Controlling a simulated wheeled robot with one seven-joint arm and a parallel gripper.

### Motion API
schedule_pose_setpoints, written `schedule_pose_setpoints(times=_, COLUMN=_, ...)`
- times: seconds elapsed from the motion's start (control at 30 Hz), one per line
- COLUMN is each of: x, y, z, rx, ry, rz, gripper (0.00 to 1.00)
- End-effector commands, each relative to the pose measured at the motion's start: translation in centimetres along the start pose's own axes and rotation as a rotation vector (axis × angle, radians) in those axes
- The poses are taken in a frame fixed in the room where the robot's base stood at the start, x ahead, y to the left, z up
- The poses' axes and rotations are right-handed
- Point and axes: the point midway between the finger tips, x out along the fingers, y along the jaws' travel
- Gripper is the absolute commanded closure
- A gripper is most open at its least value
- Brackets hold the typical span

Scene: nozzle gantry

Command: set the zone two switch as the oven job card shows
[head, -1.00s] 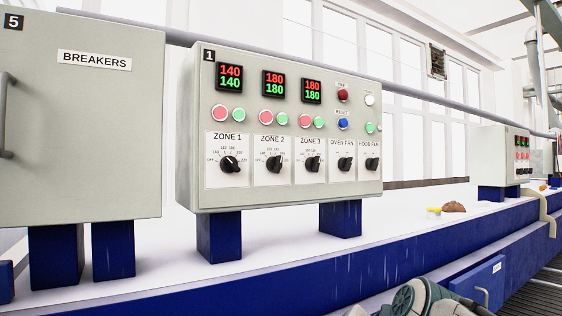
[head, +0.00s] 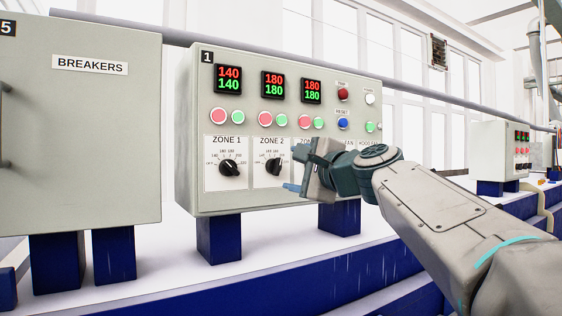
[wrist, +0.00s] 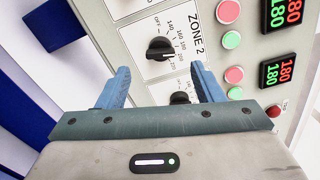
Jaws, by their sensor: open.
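The zone two switch (head: 273,167) is a black rotary knob on a white plate labelled ZONE 2, on the grey panel (head: 188,150) numbered 1. In the wrist view the same knob (wrist: 159,48) shows beside its printed temperature scale; I cannot read its pointer surely. My gripper (head: 297,170) is open and empty, just right of that knob in the head view, covering the Zone 3 switch there. In the wrist view my blue fingers (wrist: 160,70) stand apart, with the Zone 2 knob beyond the gap. No oven job card is in view.
The Zone 1 knob (head: 229,168) is left of the Zone 2 knob. Another knob (wrist: 180,98) is partly hidden by my gripper in the wrist view. Displays (head: 273,85) and push buttons (head: 265,119) sit above. The breaker cabinet (head: 100,130) stands left.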

Motion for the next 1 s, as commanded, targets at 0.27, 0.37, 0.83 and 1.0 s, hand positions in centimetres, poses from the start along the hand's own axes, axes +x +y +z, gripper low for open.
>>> schedule_pose_setpoints(times=0.27, x=5.2, y=-0.2, z=0.1, rx=-0.001, ry=-0.001, rz=0.002, gripper=0.39)
schedule_pose_setpoints(times=0.37, x=6.3, y=-0.2, z=0.0, rx=-0.001, ry=0.001, rz=0.001, gripper=0.39)
schedule_pose_setpoints(times=0.83, x=7.2, y=0.0, z=-0.1, rx=-0.003, ry=0.002, rz=0.0, gripper=0.45)
schedule_pose_setpoints(times=1.0, x=7.2, y=0.0, z=-0.1, rx=-0.003, ry=0.002, rz=0.0, gripper=0.84)
